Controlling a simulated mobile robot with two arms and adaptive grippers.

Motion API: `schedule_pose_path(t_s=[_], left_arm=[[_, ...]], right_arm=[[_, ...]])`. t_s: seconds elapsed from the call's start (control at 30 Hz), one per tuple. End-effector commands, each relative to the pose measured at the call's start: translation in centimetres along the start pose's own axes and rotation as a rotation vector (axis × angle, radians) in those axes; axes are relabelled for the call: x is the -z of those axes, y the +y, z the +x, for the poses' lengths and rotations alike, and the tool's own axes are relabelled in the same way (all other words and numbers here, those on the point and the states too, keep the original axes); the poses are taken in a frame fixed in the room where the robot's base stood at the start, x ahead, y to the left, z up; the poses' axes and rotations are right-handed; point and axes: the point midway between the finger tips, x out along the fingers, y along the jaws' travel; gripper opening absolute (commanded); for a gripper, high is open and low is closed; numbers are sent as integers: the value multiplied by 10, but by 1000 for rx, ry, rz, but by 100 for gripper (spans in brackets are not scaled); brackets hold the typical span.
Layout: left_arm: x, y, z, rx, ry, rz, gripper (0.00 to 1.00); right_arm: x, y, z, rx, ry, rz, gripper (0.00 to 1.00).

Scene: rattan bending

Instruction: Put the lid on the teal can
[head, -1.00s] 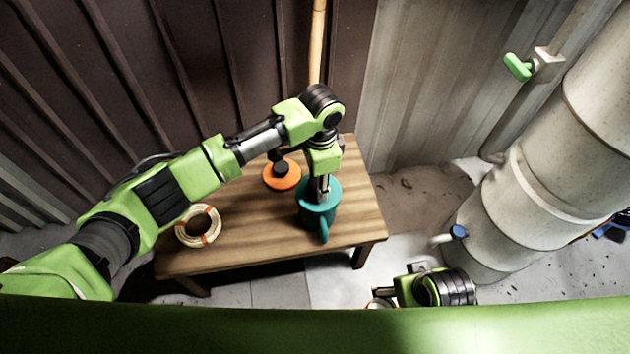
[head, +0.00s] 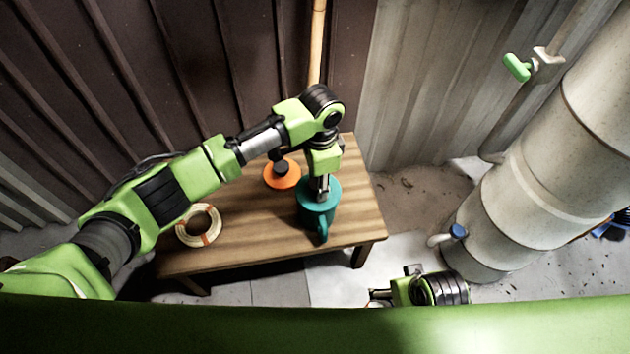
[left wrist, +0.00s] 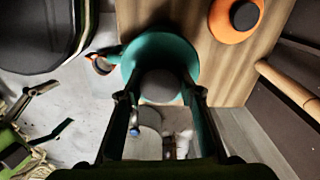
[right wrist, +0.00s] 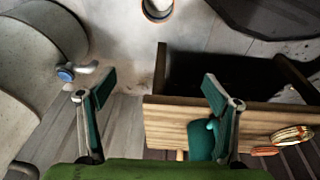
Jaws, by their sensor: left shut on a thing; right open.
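The teal can (head: 318,221) stands on the wooden table, with a handle-like part towards the front edge; part of it shows in the right wrist view (right wrist: 202,141) behind a finger. A round teal top (left wrist: 150,50) with a grey knob (left wrist: 160,85) shows in the left wrist view, over the can. My left gripper (head: 320,190) points down there, shut on the grey knob. Whether the top sits flush on the can I cannot tell. An orange disc with a black knob (head: 282,176) lies behind the can. My right gripper (right wrist: 158,92) is open and empty, beyond the table's front right.
A rattan coil (head: 198,226) lies on the left of the table (head: 258,236). A bamboo pole (head: 317,50) stands behind it. A large pale pipe (head: 545,170) with a blue-capped valve (head: 457,231) stands at right. The table's right end is clear.

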Motion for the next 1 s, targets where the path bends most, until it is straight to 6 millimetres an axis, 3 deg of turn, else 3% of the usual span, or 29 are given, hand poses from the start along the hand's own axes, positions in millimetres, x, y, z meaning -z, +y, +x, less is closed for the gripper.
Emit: schedule_pose_path(t_s=[1.0], left_arm=[[0, 0, 10, -1, 0, 0, 12]], right_arm=[[4, 4, -9, -8, 6, -3, 82]])
